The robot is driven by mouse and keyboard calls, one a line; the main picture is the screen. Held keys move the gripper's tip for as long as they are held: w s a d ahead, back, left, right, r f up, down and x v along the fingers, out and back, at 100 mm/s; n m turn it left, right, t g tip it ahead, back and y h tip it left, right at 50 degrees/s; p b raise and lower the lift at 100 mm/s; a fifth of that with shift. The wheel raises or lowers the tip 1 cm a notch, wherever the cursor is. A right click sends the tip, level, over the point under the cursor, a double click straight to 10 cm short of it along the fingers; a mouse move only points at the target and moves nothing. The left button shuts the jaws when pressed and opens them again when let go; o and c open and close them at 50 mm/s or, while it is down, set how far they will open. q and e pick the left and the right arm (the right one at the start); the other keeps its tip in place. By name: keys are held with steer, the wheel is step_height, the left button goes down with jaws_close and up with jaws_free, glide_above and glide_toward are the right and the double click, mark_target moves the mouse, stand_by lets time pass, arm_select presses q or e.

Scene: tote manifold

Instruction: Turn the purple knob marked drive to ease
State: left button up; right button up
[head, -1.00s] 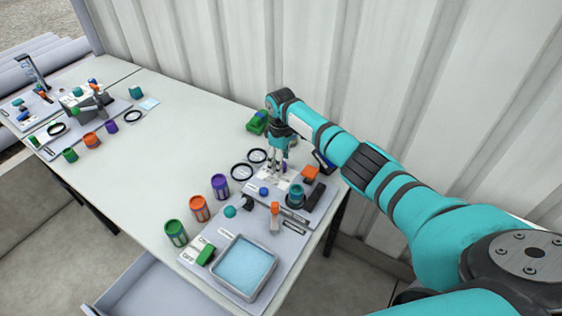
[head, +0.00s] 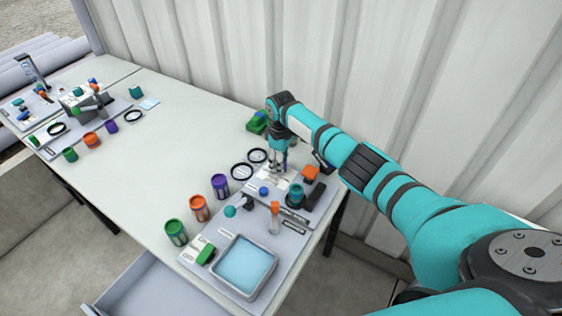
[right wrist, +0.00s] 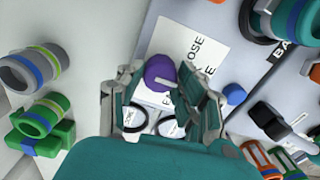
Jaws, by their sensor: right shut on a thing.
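The purple knob (right wrist: 160,69) shows in the right wrist view, on a panel beside a white label (right wrist: 192,48) with black print. Only part of the label's lettering can be read, and I cannot make out the knob's setting. My right gripper (right wrist: 157,84) has its fingers on either side of the knob and is shut on it. In the head view my right gripper (head: 277,167) points down at the back of the near panel (head: 250,190), and it mostly hides the knob there. My left gripper is not in view.
Close by stand a blue knob (head: 264,191), an orange block (head: 311,173), a teal and dark cylinder (head: 296,196) and an orange-topped lever (head: 275,213). Purple (head: 220,186), orange (head: 199,208) and green (head: 176,232) canisters stand left. A corrugated wall (head: 400,90) rises behind. The mid-table is clear.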

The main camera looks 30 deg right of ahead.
steer(key=m+p, duration=0.2)
steer(key=m, duration=0.2)
steer(key=shift+a+r, duration=0.1)
steer(key=m+p, duration=0.1)
steer(key=m, duration=0.2)
steer(key=shift+p, duration=0.3)
steer(key=shift+m+p, duration=0.35)
steer(key=shift+m, duration=1.05)
steer(key=o, duration=1.1)
steer(key=shift+o, duration=0.2)
step_height(320, 180, up, 12)
